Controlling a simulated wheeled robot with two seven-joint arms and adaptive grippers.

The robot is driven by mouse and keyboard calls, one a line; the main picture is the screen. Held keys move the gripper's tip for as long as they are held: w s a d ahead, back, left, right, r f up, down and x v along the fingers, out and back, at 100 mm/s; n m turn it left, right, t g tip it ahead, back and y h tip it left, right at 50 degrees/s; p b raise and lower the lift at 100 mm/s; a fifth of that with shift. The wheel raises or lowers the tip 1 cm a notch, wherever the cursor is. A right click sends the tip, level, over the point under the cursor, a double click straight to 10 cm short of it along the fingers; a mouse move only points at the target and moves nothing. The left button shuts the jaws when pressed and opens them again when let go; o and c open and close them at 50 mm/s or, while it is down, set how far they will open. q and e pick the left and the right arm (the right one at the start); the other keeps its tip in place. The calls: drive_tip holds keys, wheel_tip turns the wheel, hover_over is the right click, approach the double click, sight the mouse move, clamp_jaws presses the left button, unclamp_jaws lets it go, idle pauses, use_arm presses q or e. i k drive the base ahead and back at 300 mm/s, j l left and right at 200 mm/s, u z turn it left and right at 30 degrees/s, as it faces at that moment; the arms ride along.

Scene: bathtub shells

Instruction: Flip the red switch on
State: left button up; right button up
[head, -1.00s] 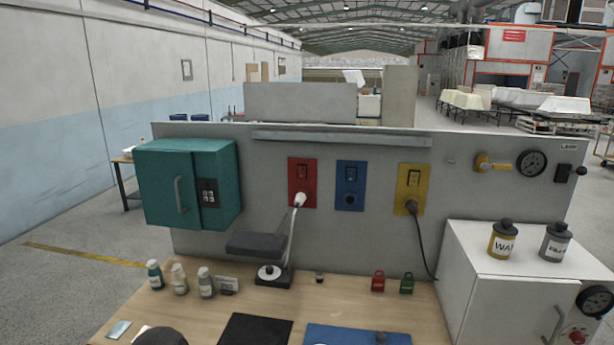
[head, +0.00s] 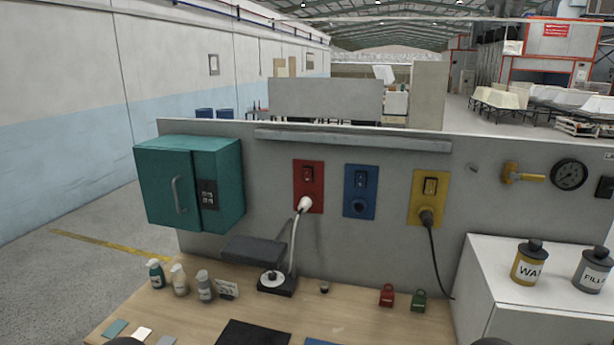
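The red switch plate (head: 308,186) is mounted on the grey panel, left of the blue and yellow plates. Its rocker switch (head: 308,174) is in the upper half; its position is too small to tell. A white plug (head: 304,204) sits in the socket below the rocker, with a white cable running down to the desk lamp. Neither gripper can be made out; only dark rounded shapes show at the bottom edge.
The blue plate (head: 360,191) and the yellow plate (head: 429,198) with a black plug are to the right. A lamp (head: 264,251) stands below the red plate. A teal cabinet (head: 190,182) juts out at left. Bottles, padlocks and a white cabinet (head: 545,270) flank the wooden bench (head: 345,305).

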sight(307, 171)
drive_tip(key=k+j+z, duration=0.25)
drive_tip(key=k+j, duration=0.25)
drive_tip(key=j, duration=0.25)
drive_tip(key=k+j+z, duration=0.25)
drive_tip(key=k+j, duration=0.3)
drive_tip(key=j, duration=0.15)
drive_tip(key=i+j+u, duration=0.3)
drive_tip(key=i+j, duration=0.3)
drive_tip(key=i+j+u, duration=0.3)
drive_tip(key=i+j, duration=0.35)
